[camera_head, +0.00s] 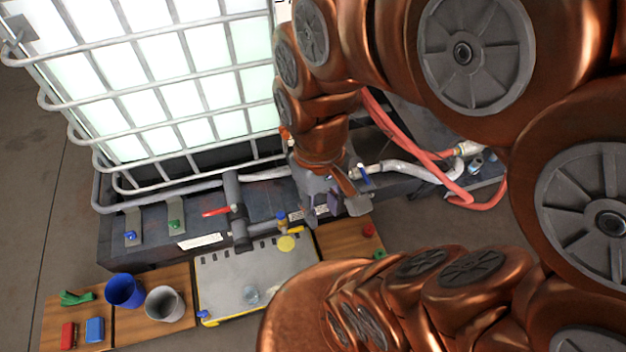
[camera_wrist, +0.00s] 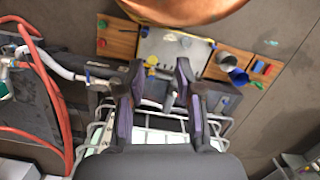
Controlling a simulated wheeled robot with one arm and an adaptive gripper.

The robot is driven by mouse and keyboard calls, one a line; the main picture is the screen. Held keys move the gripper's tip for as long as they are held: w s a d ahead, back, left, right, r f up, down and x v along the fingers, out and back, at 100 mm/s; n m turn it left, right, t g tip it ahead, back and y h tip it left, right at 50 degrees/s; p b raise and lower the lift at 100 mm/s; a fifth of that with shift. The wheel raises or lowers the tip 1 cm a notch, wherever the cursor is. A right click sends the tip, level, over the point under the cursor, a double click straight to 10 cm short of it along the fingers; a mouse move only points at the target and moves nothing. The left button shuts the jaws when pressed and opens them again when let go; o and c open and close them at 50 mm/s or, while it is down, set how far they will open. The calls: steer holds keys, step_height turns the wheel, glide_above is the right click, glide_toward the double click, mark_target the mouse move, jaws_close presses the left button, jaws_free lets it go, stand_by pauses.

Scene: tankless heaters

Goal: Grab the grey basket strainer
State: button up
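The grey basket strainer (camera_head: 165,305) appears to be the grey, open-topped, cup-shaped piece on the wooden board at lower left in the head view. It stands beside a similar blue cup (camera_head: 124,290). In the wrist view the strainer (camera_wrist: 226,63) is small, at upper right, near the blue cup (camera_wrist: 239,77). My gripper (camera_head: 322,205) is above the pipework, well to the right of the strainer and apart from it. In the wrist view its fingers (camera_wrist: 155,78) are spread, with nothing held between them.
A grey tray (camera_head: 220,275) with yellow edging lies right of the strainer. Green, red and blue small parts (camera_head: 95,330) lie to its left. A caged white tank (camera_head: 170,80), pipes with a red-handled valve (camera_head: 235,210) and red hoses (camera_head: 430,150) stand behind. Bare floor is at left.

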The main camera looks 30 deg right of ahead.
steer(key=w+d+f+n+t+y+b, duration=0.1)
steer(key=w+d+f+b, duration=0.4)
steer(key=w+f, duration=0.4)
steer(key=w+d+f+n+t+b, duration=0.1)
steer(key=w+d+f+b, duration=0.1)
steer(key=w+f+b, duration=0.6)
steer(key=w+d+f+n+t+y+b, duration=0.1)
steer(key=w+d+f+b, duration=0.4)
steer(key=w+f, duration=0.45)
steer(key=w+d+f+n+t+b, duration=0.1)
steer(key=w+d+f+b, duration=0.5)
steer(key=f, duration=0.4)
steer(key=w+d+f+n+t+b, duration=0.1)
steer(key=w+d+f+b, duration=0.3)
steer(key=d+f, duration=0.55)
steer(key=w+d+f+n+t+b, duration=0.1)
steer(key=w+d+f+b, duration=0.5)
steer(key=f, duration=0.6)
steer(key=shift+w+a+f+b, duration=0.1)
steer(key=shift+a+f+b, duration=0.4)
steer(key=shift+f, duration=0.6)
steer(key=shift+s+a+f+b, duration=0.1)
steer(key=shift+a+f+b, duration=0.15)
steer(key=shift+f+b, duration=0.65)
steer(key=shift+w+a+f+b, duration=0.1)
steer(key=shift+a+f+b, duration=0.3)
steer(key=shift+f, duration=0.95)
jaws_close()
